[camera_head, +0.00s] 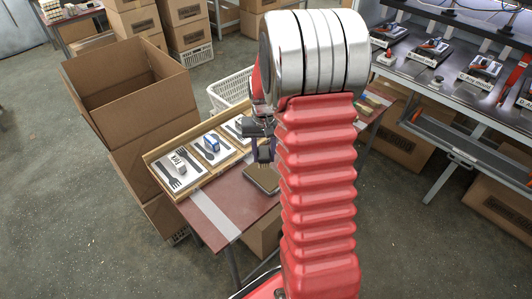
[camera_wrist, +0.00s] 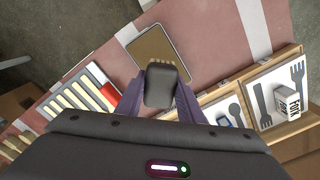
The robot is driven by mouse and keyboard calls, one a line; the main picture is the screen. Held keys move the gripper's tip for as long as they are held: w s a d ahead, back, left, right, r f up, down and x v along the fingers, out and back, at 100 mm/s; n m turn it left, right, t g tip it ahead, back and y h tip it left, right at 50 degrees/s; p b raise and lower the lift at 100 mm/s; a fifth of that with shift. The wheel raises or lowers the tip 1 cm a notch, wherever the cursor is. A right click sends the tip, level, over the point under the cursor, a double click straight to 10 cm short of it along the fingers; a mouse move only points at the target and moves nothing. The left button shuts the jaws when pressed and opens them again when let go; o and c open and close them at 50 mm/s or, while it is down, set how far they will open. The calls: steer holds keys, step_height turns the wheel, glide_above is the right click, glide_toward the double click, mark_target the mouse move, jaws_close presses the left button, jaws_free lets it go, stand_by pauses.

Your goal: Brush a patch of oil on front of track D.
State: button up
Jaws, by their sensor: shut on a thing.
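My gripper (camera_wrist: 160,100) has its purple fingers closed on a dark grey brush (camera_wrist: 160,86). Tan bristles show at the brush's far end. In the head view my gripper (camera_head: 263,152) is over the table, partly hidden behind my red arm. A shallow tray (camera_wrist: 158,52) with a flat tan-brown surface lies on the table just beyond the brush; it also shows in the head view (camera_head: 262,179). The bristles overlap the tray's near edge in the wrist view; I cannot tell whether they touch it.
The dark red table (camera_head: 248,215) has a wooden holder (camera_head: 160,178) with cutlery cards and small blocks, one marked FORK (camera_wrist: 288,106). A case of pale strips (camera_wrist: 80,92) lies at left in the wrist view. An open cardboard box (camera_head: 125,85) stands left of the table.

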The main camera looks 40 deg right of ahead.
mark_target(264, 174)
steer(key=shift+f, duration=0.1)
steer(key=shift+f, duration=2.9)
steer(key=shift+f, duration=0.55)
stand_by(0.7)
steer(key=shift+r, duration=0.15)
steer(key=shift+w+r, duration=0.1)
steer(key=shift+r, duration=3.35)
steer(key=shift+a, duration=0.1)
